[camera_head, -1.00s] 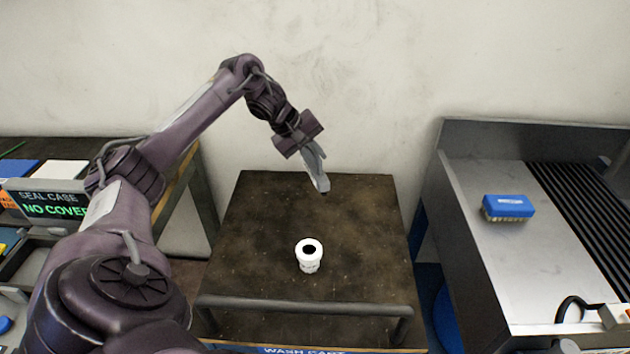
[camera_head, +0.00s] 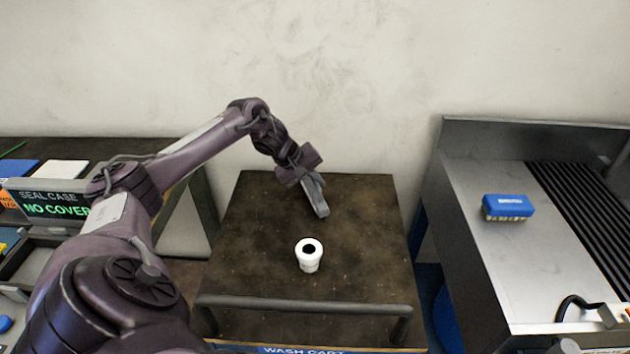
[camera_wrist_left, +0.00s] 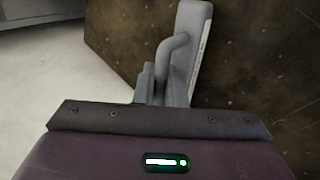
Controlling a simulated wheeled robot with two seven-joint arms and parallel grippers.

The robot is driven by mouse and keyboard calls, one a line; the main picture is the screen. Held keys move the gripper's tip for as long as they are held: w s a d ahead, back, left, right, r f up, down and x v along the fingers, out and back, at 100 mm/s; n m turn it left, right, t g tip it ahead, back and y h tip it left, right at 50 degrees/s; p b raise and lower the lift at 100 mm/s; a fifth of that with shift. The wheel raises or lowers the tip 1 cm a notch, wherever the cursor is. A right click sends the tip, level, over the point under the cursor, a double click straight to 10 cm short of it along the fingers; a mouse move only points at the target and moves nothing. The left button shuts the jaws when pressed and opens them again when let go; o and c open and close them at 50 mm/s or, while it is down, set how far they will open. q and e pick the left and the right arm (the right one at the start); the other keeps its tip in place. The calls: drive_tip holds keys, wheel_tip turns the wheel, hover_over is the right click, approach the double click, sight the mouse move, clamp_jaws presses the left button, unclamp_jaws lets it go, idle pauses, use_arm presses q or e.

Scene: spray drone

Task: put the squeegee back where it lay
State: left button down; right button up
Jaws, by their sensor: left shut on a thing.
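My left gripper (camera_head: 306,180) reaches in from the left over the back half of the dark cart top (camera_head: 260,215). It is shut on a grey piece, which I take to be the squeegee (camera_head: 320,206), pointing down and slightly to the right. In the left wrist view, the gripper's jaws (camera_wrist_left: 160,88) are at the foot of the grey squeegee (camera_wrist_left: 194,40), a long flat piece beside a bent bar. The dark top lies behind it. I cannot tell whether its lower end touches the cart. My right gripper is not in view.
A white cup-like piece with a dark opening (camera_head: 308,256) stands on the cart in front of the squeegee. A rail (camera_head: 300,303) runs along the cart's front. A blue brush (camera_head: 508,207) lies on the metal counter (camera_head: 470,200) at right. The cart's right half is clear.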

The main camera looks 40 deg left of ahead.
use_arm(q)
drive_tip(key=c, duration=1.6)
unclamp_jaws()
drive_tip(key=shift+o, duration=0.5)
drive_tip(key=b+v, duration=0.1)
drive_tip(key=v, duration=1.1)
drive_tip(key=shift+r, duration=0.2)
